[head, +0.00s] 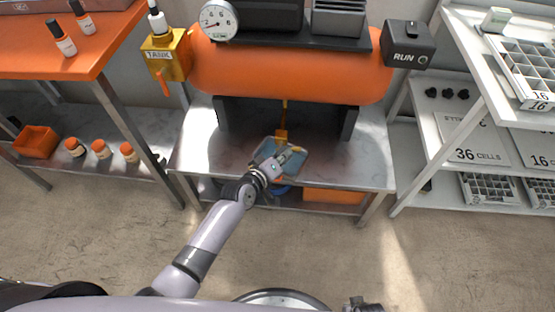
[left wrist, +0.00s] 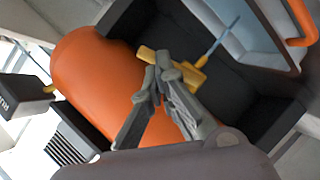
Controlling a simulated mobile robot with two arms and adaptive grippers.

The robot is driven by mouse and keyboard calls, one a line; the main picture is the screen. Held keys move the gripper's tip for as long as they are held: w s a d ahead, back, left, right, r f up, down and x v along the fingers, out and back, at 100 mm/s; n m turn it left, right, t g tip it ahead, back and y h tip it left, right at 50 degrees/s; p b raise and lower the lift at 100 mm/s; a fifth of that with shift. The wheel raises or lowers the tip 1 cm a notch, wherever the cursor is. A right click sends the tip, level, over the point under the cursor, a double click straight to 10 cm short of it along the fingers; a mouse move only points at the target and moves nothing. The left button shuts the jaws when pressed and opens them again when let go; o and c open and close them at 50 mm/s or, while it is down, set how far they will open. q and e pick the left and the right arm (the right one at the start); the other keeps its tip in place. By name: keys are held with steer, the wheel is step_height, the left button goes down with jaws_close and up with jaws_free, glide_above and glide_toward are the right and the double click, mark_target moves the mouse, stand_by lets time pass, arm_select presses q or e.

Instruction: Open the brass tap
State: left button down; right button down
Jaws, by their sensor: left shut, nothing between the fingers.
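The brass tap (head: 281,136) hangs on a thin yellow pipe under the orange tank (head: 290,75). In the left wrist view, the tap (left wrist: 197,71) shows behind my fingertips, with a yellow bar crossing near them. A thin blue streak (left wrist: 222,38) runs from the tap's end towards the tray. My left gripper (head: 296,153) is shut and empty, just in front of and below the tap. Its fingertips (left wrist: 167,72) overlap the yellow bar in the left wrist view; I cannot tell whether they touch.
A blue-grey tray (head: 268,147) lies under the tap, partly hidden by my gripper. Dark supports (head: 349,122) flank the space under the tank. A yellow TANK box (head: 166,58) with an orange lever and a RUN box (head: 407,45) stand at the sides.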

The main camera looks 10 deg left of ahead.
arm_select(q)
steer(key=v, duration=1.1)
steer(key=shift+s, duration=0.3)
steer(key=shift+a+r, duration=0.1)
steer(key=shift+r, duration=0.05)
